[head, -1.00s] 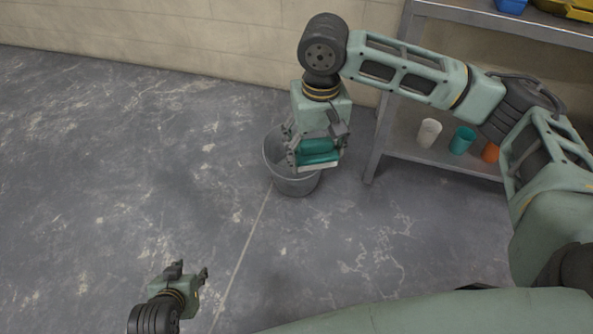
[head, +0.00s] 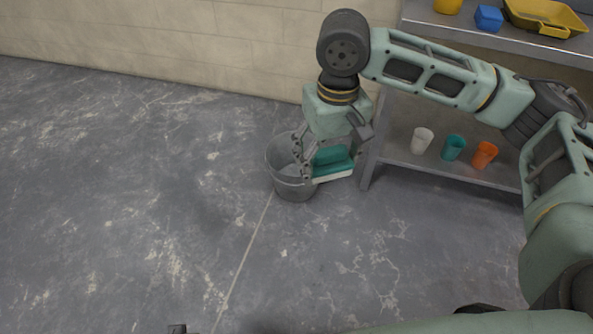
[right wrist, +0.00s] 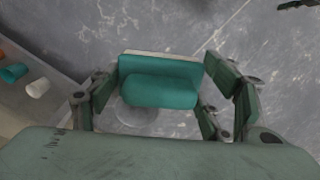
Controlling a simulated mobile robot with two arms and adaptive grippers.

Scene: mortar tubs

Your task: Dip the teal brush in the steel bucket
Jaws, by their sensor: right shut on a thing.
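The teal brush (head: 334,160), with a pale edge along its lower side, is in my right gripper (head: 328,168). The brush also fills the middle of the right wrist view (right wrist: 160,88), between the two fingers. The steel bucket (head: 288,184) stands on the floor, partly hidden by that gripper. The brush shows over and beyond the bucket's right side, apparently above the rim. In the right wrist view a grey curve of the bucket (right wrist: 135,118) shows below the brush.
A metal shelf (head: 372,165) stands right of the bucket. Its lower board holds a white cup (head: 422,140), a teal cup (head: 453,147) and an orange cup (head: 485,155). A blue block (head: 489,18) and a yellow dustpan (head: 550,18) lie on top. Floor to the left is clear.

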